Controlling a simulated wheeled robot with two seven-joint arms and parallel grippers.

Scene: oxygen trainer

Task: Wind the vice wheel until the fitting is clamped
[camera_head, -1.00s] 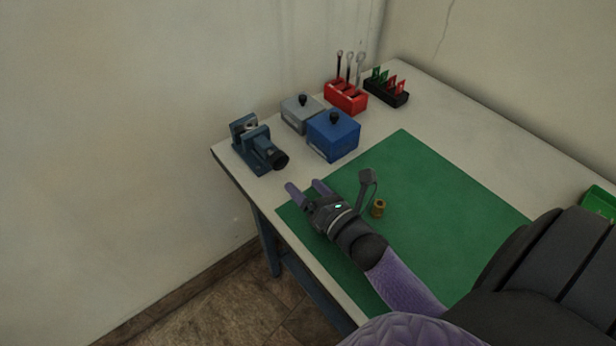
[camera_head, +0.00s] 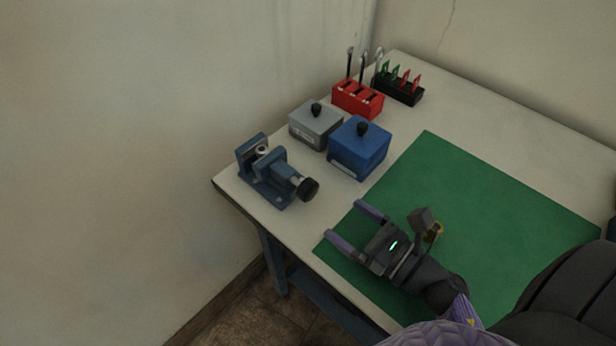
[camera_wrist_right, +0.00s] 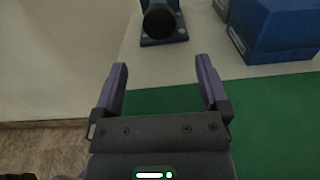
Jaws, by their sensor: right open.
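The blue vice (camera_head: 262,187) stands at the table's near left corner. Its dark round wheel (camera_head: 307,189) faces my right gripper. A pale metal ring-shaped fitting (camera_head: 262,151) sits between the vice jaws; I cannot tell whether both jaws touch it. My right gripper (camera_head: 343,220) is open and empty, over the mat's left edge, apart from the wheel. In the right wrist view, the wheel (camera_wrist_right: 159,22) is ahead of the gap between the open fingers (camera_wrist_right: 160,75), and the vice base (camera_wrist_right: 164,41) shows below it. My left gripper is not in view.
A blue box (camera_head: 358,150) and a grey box (camera_head: 315,128), both with black knobs, stand beside the vice. A red tool holder (camera_head: 358,100) and a black rack (camera_head: 398,88) are behind. A brass piece (camera_head: 438,231) on the green mat (camera_head: 490,210) is partly hidden by my right gripper.

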